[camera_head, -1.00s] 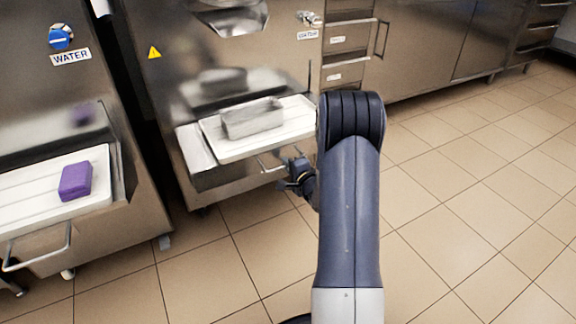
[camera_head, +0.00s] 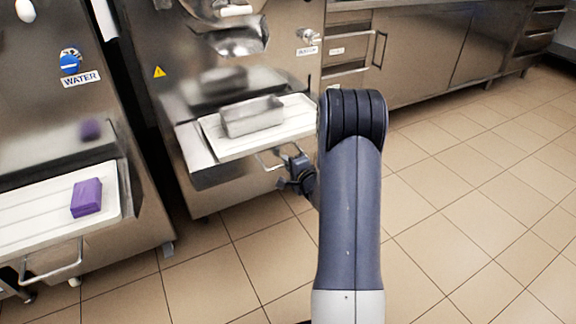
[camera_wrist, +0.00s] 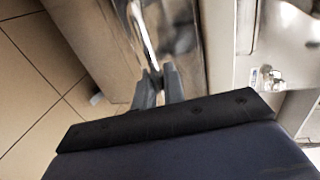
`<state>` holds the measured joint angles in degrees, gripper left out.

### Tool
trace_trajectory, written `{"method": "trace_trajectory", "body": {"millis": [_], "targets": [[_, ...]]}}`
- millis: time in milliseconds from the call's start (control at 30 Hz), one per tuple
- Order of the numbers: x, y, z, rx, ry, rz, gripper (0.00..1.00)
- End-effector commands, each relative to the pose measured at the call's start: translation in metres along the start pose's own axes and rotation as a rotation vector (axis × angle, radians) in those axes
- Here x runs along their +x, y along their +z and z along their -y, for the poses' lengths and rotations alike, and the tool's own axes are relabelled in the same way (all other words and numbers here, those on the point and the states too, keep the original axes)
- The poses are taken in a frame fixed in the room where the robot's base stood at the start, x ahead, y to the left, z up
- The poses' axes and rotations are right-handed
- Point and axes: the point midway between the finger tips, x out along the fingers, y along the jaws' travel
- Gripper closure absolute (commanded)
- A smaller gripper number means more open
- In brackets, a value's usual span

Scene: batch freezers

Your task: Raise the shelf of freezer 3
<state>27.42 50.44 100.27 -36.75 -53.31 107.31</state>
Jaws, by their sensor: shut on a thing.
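The freezer in the middle has a white shelf (camera_head: 222,147) with a metal pan (camera_head: 252,117) standing on it. A bar handle (camera_head: 268,160) hangs at the shelf's front edge. My gripper (camera_head: 292,178) is at the right end of this handle, below the shelf. In the wrist view, the fingers of my gripper (camera_wrist: 160,86) are closed around the metal bar handle (camera_wrist: 144,35). The freezer's number is not readable. My arm covers the right end of the shelf.
Another freezer on the left has a white shelf (camera_head: 40,213) with a purple block (camera_head: 87,197) on it, and its own handle (camera_head: 52,270). Steel cabinets (camera_head: 430,50) line the back wall. The tiled floor (camera_head: 470,210) on the right is clear.

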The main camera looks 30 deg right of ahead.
Motion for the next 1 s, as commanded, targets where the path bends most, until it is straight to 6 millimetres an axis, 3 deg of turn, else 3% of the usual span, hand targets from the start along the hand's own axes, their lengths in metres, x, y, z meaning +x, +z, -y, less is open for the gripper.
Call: {"method": "trace_trajectory", "body": {"millis": [33,300,700,733,933,1000], "targets": [[-0.003,-0.001,0.018,-0.002,-0.007,0.000,1.00],[-0.010,-0.001,0.054,-0.001,-0.008,0.000,1.00],[-0.011,-0.001,0.059,-0.002,-0.013,0.000,1.00],[-0.011,-0.001,0.059,-0.002,-0.013,0.000,0.89],[-0.011,-0.001,0.058,-0.002,-0.010,0.000,0.72],[-0.011,-0.001,0.057,-0.001,-0.009,0.000,0.71]]}}
